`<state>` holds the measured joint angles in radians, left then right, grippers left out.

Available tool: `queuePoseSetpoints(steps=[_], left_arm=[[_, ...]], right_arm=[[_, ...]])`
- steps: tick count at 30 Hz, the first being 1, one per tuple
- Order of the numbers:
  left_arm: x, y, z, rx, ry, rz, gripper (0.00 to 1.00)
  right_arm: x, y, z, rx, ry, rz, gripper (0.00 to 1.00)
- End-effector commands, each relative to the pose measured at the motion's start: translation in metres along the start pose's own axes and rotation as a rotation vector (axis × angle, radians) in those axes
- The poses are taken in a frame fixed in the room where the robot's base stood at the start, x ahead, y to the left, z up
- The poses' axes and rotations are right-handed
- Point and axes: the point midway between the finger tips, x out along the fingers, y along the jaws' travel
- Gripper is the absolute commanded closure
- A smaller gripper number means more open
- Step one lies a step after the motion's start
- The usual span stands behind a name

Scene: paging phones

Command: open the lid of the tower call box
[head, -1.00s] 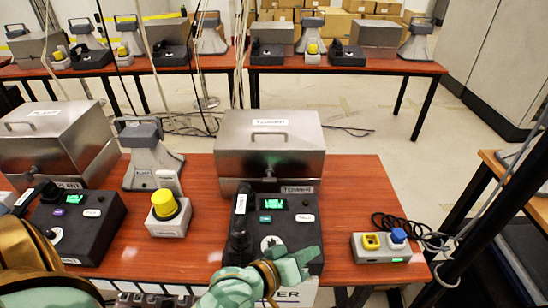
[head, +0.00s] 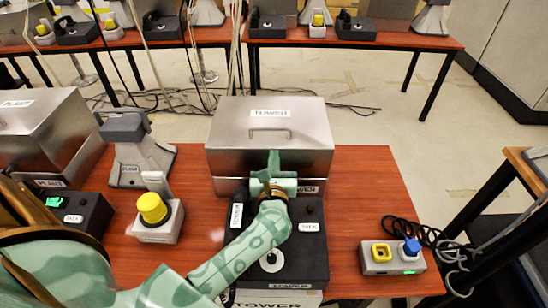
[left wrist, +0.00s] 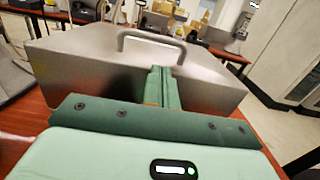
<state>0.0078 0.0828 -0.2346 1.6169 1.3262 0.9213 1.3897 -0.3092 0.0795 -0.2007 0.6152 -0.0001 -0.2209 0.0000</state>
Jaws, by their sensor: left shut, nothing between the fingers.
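The tower call box (head: 228,140) is a steel box with a TOWER label and a handle (head: 270,133) on its lid. It stands at the back of the red-brown table, and its lid is down. My left gripper (head: 274,163) is shut and empty, fingers pointing at the box's front face, and it hides the middle of that face. In the left wrist view the fingers (left wrist: 160,82) lie against the picture of the box's front (left wrist: 100,78), below the handle (left wrist: 152,42); I cannot tell whether they touch. My right gripper is not in view.
A black TOWER phone (head: 312,262) sits under my left arm. A yellow-button box (head: 158,222) and grey horn speaker (head: 128,160) stand to the left, beside another steel box (head: 40,135). A blue-and-yellow button box (head: 392,258) with cable is right. Bare tabletop lies right of the box.

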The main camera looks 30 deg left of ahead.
Motion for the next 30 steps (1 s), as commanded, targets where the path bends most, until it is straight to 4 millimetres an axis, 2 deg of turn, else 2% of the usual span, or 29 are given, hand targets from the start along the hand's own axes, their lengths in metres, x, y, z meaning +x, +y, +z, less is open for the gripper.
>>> queuePoseSetpoints(steps=[4,12,21,30], left_arm=[[0.030,0.001,0.001,0.004,-0.004,0.001,1.00],[0.062,0.000,0.000,0.004,-0.002,-0.001,1.00],[0.066,0.000,0.001,0.005,-0.002,-0.001,1.00],[0.068,0.000,0.004,0.005,-0.003,-0.001,1.00]], right_arm=[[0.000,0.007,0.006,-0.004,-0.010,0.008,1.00],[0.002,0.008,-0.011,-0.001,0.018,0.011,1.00],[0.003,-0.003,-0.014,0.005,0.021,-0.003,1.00],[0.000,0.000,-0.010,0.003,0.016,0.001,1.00]])
